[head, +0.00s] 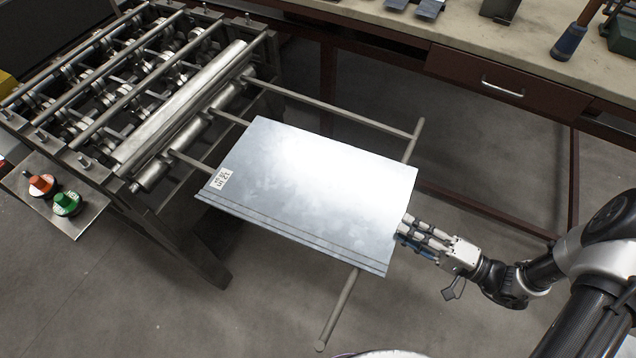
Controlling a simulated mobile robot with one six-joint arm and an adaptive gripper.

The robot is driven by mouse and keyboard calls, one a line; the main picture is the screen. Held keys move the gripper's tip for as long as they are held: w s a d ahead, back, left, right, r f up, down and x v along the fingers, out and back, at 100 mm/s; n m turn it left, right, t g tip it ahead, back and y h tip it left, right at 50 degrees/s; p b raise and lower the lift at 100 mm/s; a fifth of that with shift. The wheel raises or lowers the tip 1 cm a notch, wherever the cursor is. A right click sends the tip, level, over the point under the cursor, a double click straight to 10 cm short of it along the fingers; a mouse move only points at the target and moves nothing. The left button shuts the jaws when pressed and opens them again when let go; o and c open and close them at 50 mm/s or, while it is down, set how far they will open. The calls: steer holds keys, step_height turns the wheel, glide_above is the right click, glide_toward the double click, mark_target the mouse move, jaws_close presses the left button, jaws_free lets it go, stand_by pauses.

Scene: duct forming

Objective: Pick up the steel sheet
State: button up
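The steel sheet (310,190) is a flat, shiny grey rectangle with a small white printed label near its left corner and lines along its near edge. It lies over the support bars in front of the roller machine. My gripper (403,229) is at the sheet's right edge, reaching in from the right. Its fingertips meet or overlap that edge. Whether they are closed on the sheet or just around it cannot be told. The underside of the sheet is hidden.
The roller machine (150,100) stands at the left, with a red button (41,184) and a green button (67,203) on a side plate. The support frame (340,312) sticks out past the sheet. A workbench (460,50) with a drawer runs along the back. Floor is clear in front.

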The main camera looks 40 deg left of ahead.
steer(key=shift+s+a+f, duration=0.1)
steer(key=shift+s+a, duration=0.1)
steer(key=shift+a, duration=1.25)
steer(key=shift+c, duration=0.3)
jaws_close()
